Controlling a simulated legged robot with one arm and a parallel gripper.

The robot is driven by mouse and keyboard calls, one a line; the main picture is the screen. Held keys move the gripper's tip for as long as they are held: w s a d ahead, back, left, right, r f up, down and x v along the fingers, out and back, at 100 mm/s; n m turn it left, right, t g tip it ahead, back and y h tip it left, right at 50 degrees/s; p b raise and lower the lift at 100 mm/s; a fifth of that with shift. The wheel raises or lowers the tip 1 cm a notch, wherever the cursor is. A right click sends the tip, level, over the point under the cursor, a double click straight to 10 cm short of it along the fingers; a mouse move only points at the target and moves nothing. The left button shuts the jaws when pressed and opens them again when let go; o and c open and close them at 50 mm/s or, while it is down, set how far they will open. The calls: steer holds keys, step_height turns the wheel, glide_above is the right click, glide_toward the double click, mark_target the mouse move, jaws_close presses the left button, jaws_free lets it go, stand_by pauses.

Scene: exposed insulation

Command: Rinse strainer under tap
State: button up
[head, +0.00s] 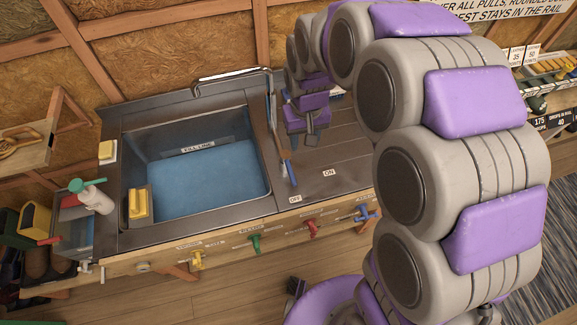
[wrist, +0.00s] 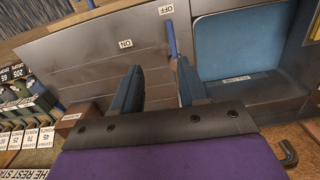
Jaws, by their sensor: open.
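My gripper (head: 311,140) is open and empty above the drainboard, right of the sink. In the wrist view its two dark blue fingers (wrist: 160,88) stand apart. The tap (head: 232,73) is a bent metal pipe at the back of the sink (head: 262,198), which holds blue water. A lever with a blue handle (head: 291,172) lies between the OFF and ON labels, nearer OFF. In the wrist view the blue handle (wrist: 171,38) is beyond the fingertips, apart from them. I cannot make out a strainer in either view.
A yellow sponge (head: 139,203) sits on the sink's front left corner, and a yellow block (head: 107,151) at its left rim. A white bottle (head: 95,198) stands at left. Coloured valves (head: 312,229) line the front. The drainboard (head: 335,150) is mostly clear. A stocked rack stands at right.

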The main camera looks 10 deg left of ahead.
steer(key=a+f, duration=0.1)
steer(key=a, duration=0.1)
glide_toward(291, 173)
steer(key=shift+n, duration=0.3)
steer(key=f, duration=0.2)
steer(key=f+b, duration=0.1)
steer(key=f, duration=0.4)
steer(key=shift+s+d+f, duration=0.15)
steer(key=shift+d+f, duration=0.1)
steer(key=shift+d, duration=0.05)
steer(key=shift+a+f+b, duration=0.3)
steer(key=shift+f, duration=0.25)
steer(key=shift+d+r, duration=0.1)
steer(key=shift+d, duration=0.1)
steer(key=c, duration=0.4)
jaws_close()
